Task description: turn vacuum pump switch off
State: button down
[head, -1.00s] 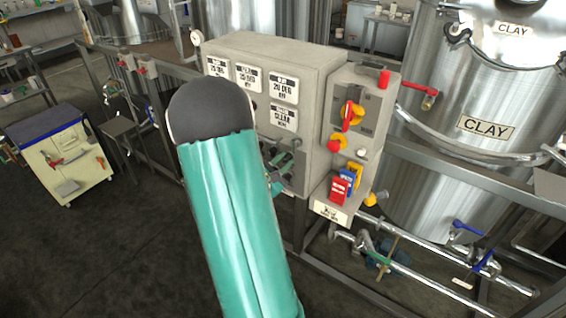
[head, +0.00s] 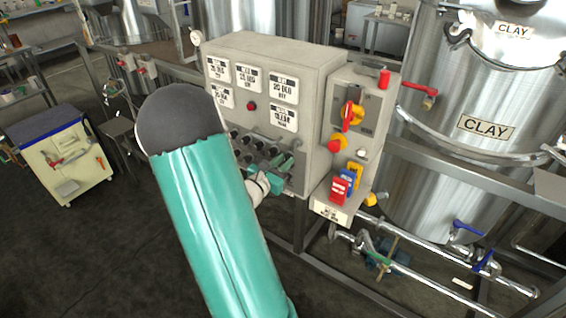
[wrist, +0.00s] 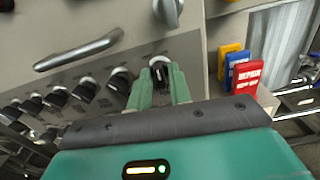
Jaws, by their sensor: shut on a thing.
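A grey control box (head: 318,75) carries a row of black rotary switches (head: 243,157) on its lower front. In the wrist view, my gripper (wrist: 160,80) has its two green fingers on either side of one black switch knob (wrist: 158,67) with a pale collar, the rightmost of the row. The fingers are shut on this knob. In the head view my gripper (head: 282,162) is at the lower right of the box front, and the knob is hidden there. No label naming the vacuum pump switch is readable.
Other black knobs (wrist: 85,90) sit close at the left. A metal handle (wrist: 78,52) and a grey knob (wrist: 168,12) are above. A side box has a red-yellow switch (head: 352,114) and red, blue and yellow tags (head: 340,188). A steel clay tank (head: 440,190) stands behind.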

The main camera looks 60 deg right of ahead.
jog(key=n, duration=0.6)
jog(key=shift+n, duration=0.3)
dwell(0.4)
jog(key=c, duration=1.5)
grip_release()
jog(key=a, duration=0.4)
jog(key=w+a, duration=0.1)
jog(key=a, duration=0.4)
jog(key=w+a, duration=0.1)
jog(key=a, duration=0.3)
jog(key=shift+w+a, duration=0.1)
jog(key=shift+a, duration=0.25)
